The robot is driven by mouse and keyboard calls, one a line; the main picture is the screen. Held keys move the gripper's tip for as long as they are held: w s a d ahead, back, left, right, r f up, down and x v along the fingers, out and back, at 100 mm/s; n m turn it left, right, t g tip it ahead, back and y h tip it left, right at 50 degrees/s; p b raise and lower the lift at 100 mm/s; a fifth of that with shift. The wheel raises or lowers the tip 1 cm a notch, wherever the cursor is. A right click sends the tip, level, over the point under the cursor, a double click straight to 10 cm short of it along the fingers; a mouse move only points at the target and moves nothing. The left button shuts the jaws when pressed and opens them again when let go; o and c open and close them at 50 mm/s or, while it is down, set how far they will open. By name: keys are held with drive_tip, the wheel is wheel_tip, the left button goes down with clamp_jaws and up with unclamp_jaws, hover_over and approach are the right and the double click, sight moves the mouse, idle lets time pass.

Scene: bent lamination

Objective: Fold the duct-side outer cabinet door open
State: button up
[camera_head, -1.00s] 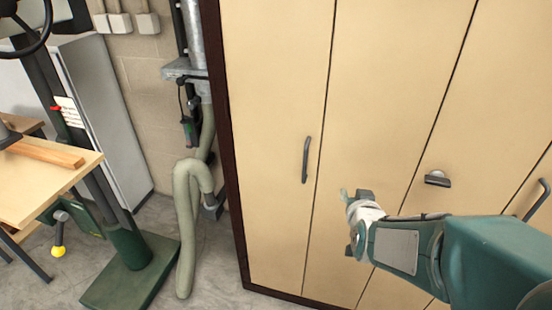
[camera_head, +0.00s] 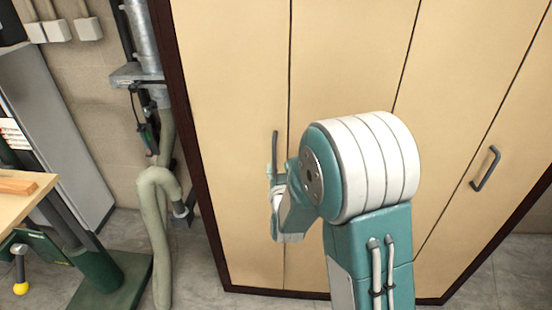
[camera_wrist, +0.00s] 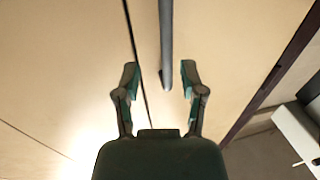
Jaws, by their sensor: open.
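The duct-side outer cabinet door (camera_head: 222,105) is a tall tan panel beside the dark frame, and it looks closed. Its grey bar handle (camera_head: 275,150) stands near the seam with the neighbouring panel. My gripper (camera_head: 274,190) is at the lower part of this handle, partly hidden by my wrist. In the wrist view, my gripper (camera_wrist: 160,72) is open, with one finger on each side of the handle (camera_wrist: 166,45). The handle's end lies between the fingertips. I cannot tell whether either finger touches it.
A grey-green flexible hose (camera_head: 155,215) and metal duct (camera_head: 145,45) stand left of the cabinet. A green machine base (camera_head: 110,285) and wooden table (camera_head: 25,200) are farther left. Another door handle (camera_head: 485,168) is at right. Some floor shows between hose and cabinet.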

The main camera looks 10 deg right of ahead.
sight(273, 160)
drive_tip(key=w, duration=0.2)
drive_tip(key=w+a, duration=0.1)
drive_tip(key=w, duration=0.1)
drive_tip(key=shift+a, duration=0.15)
drive_tip(key=shift+w, duration=0.25)
drive_tip(key=shift+w+d, duration=0.1)
drive_tip(key=shift+d, duration=0.75)
drive_tip(key=shift+a, duration=0.15)
clamp_jaws()
drive_tip(key=shift+a, duration=0.3)
